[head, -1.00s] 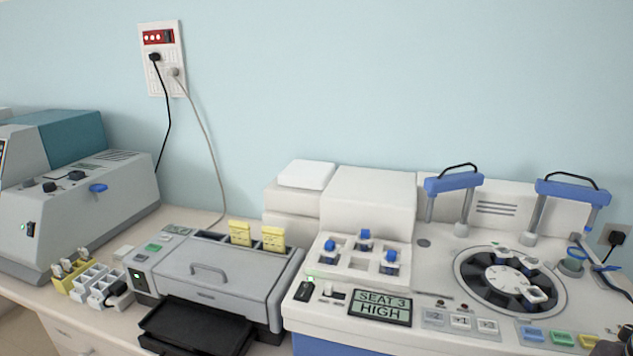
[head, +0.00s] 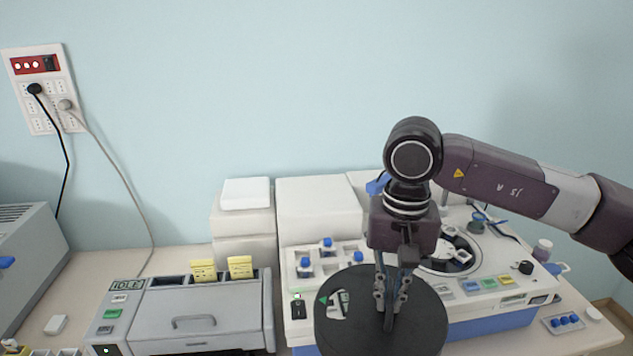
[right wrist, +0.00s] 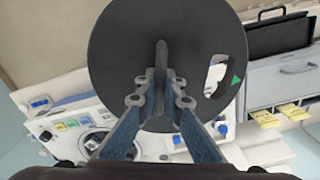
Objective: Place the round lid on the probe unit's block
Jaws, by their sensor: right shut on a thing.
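The round lid (head: 421,322) is a dark disc with a raised bar handle, a cut-out window and a small green triangle. My right gripper (head: 390,300) is shut on its handle and holds it in front of the white machine (head: 474,311). In the right wrist view the lid (right wrist: 120,60) fills the upper middle, with the gripper (right wrist: 161,95) at its handle. The machine's round dark block (head: 437,266), with pale parts on it, is behind my gripper and partly hidden. The lid hides the machine's display. My left gripper is not in view.
A rack with blue-capped pieces (head: 343,250) stands left of the block. A grey slide printer-like unit (head: 195,318) with yellow cards is to the left. A small bottle (head: 543,249) and a tray of blue pieces (head: 563,322) are at the right.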

